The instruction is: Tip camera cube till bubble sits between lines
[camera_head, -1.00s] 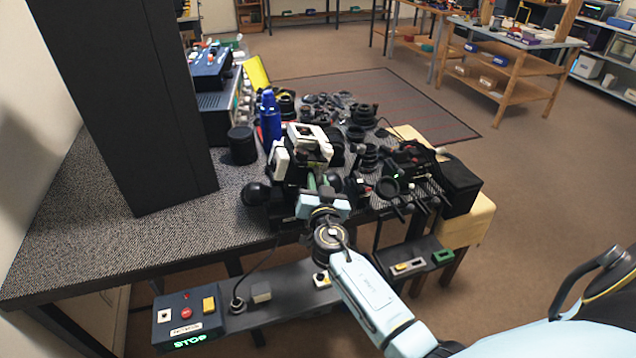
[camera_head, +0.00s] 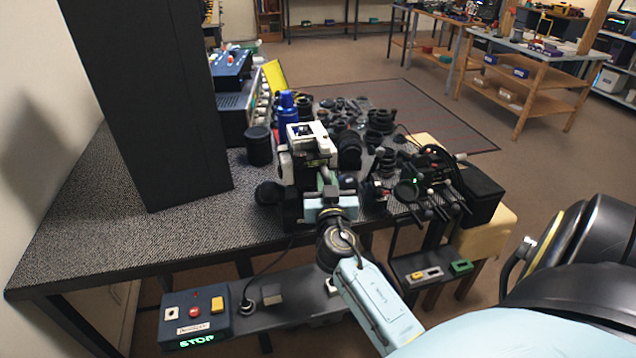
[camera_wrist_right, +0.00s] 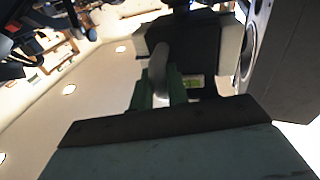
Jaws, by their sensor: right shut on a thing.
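The camera cube (camera_head: 310,140), a black and white block, sits near the front edge of the dark speckled table in the head view. Its dark body (camera_wrist_right: 195,42) with pale side pads fills the top middle of the right wrist view. My right gripper (camera_head: 328,183) reaches it from the front. Its green fingers (camera_wrist_right: 163,88) are shut on a grey rounded handle (camera_wrist_right: 159,62) on the cube's near side. A small yellow-green patch (camera_wrist_right: 193,82) shows beside the fingers; I cannot tell whether it is the bubble vial. No bubble or lines can be made out. My left gripper is out of view.
A tall black panel (camera_head: 150,100) stands on the left of the table. A control box (camera_head: 195,315) reading STOP sits below the front edge. The front-left tabletop is clear.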

